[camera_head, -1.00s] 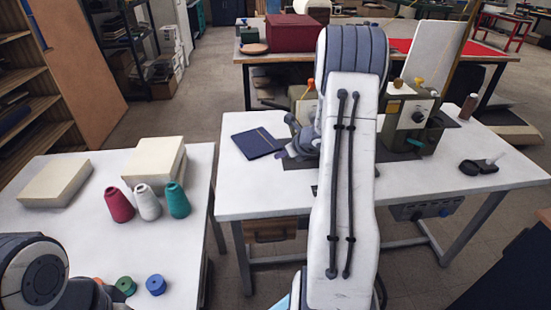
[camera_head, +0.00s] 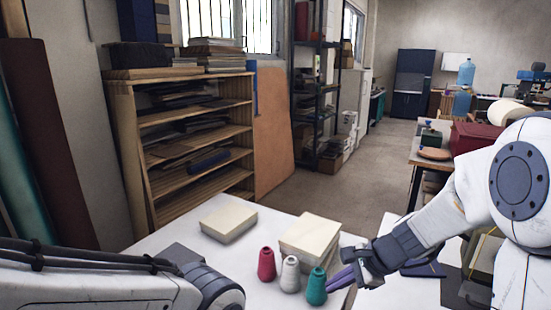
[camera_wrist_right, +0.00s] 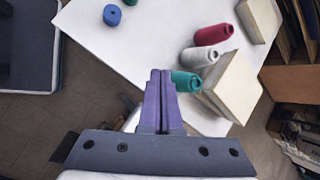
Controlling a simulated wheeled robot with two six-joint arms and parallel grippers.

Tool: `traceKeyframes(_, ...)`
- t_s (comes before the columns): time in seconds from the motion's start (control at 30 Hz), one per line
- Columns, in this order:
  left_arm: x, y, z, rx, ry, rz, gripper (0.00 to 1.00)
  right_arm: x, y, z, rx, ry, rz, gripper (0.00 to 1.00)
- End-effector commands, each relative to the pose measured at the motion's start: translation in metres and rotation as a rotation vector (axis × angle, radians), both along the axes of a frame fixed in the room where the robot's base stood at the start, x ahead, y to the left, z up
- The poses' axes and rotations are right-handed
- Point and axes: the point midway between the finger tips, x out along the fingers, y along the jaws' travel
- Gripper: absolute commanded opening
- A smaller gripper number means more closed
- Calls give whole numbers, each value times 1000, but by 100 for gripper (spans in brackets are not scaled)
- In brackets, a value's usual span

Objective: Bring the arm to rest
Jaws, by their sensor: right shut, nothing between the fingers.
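My right gripper (camera_head: 332,284) reaches in from the right in the head view, with purple fingers near the right edge of the near white table. In the right wrist view its two purple fingers (camera_wrist_right: 160,74) are pressed together, with nothing between them. The teal cone (camera_head: 316,287) of thread is close by the fingertips; in the wrist view it shows just beyond them to the right (camera_wrist_right: 186,81). I cannot tell whether they touch. My left arm (camera_head: 95,285) crosses the bottom left of the head view; its gripper is out of the picture.
A white cone (camera_head: 290,274), a red cone (camera_head: 266,264) and two cream blocks (camera_head: 228,221) (camera_head: 310,238) stand on the white table (camera_head: 165,232). A wooden shelf (camera_head: 190,130) stands behind it. A blue spool (camera_wrist_right: 112,15) lies near the table's edge.

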Motion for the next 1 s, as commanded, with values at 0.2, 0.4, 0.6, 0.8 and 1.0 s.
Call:
traceKeyframes(0.2, 0, 0, 22, 0, 0, 0, 50, -128, 98, 36, -269, -153, 925, 0)
traceKeyframes(0.4, 0, 0, 34, 0, 0, 0, 50, -213, 102, 50, -478, -310, 1622, 0)
traceKeyframes(0.6, 0, 0, 38, 0, 0, 0, 50, -241, 91, 54, -588, -396, 1952, 0)
traceKeyframes(0.8, 0, 0, 38, 0, 0, 0, 50, -243, 88, 54, -604, -404, 1992, 0)
traceKeyframes(1.0, 0, 0, 38, 0, 0, 0, 50, -242, 88, 54, -602, -404, 1988, 0)
